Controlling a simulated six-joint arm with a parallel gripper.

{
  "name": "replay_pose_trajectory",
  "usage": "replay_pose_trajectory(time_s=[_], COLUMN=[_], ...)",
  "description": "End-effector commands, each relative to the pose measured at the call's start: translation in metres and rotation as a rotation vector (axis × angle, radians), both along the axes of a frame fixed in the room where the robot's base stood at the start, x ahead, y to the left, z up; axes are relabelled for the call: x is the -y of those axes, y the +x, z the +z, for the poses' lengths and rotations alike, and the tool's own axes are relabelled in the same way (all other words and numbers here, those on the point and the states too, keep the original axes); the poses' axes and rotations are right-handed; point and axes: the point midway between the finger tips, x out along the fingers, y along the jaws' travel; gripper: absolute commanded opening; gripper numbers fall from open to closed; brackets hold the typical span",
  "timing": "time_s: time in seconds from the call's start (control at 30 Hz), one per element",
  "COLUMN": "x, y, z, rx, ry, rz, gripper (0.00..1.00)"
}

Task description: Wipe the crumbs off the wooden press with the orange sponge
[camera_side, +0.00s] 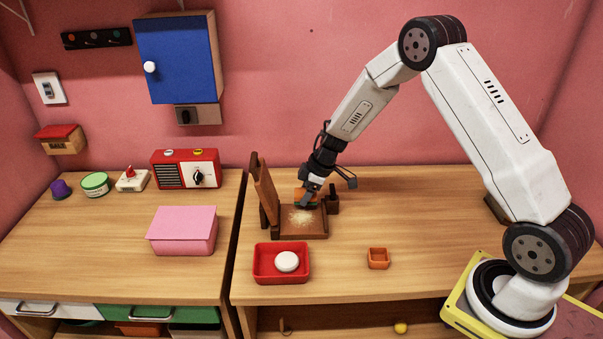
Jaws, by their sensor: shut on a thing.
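The wooden press (289,229) stands on the right-hand table with its lid (264,191) raised upright on its left side. Pale crumbs (300,216) lie in a patch on its base plate. My gripper (309,193) is over the back part of the base, shut on the orange sponge (300,194). The sponge is partly hidden by the gripper, and I cannot tell whether it touches the plate. The crumb patch lies just in front of the sponge.
A red tray (258,275) with a white round object (287,262) stands in front of the press. A small orange box (378,258) is to the right. A pink box (183,231) and red radio (186,169) stand on the left table. The table right of the press is mostly clear.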

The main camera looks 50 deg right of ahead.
Motion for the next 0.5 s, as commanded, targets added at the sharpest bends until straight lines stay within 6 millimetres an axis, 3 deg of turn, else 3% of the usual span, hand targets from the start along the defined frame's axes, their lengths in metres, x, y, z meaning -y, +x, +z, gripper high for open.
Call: replay_pose_trajectory(time_s=[0.23,0.5], x=[0.0,-0.019], y=[0.0,-0.018], z=[-0.029,-0.028], rx=[-0.002,-0.002], ry=[0.001,0.002], rz=[0.0,0.002], gripper=[0.08,0.08])
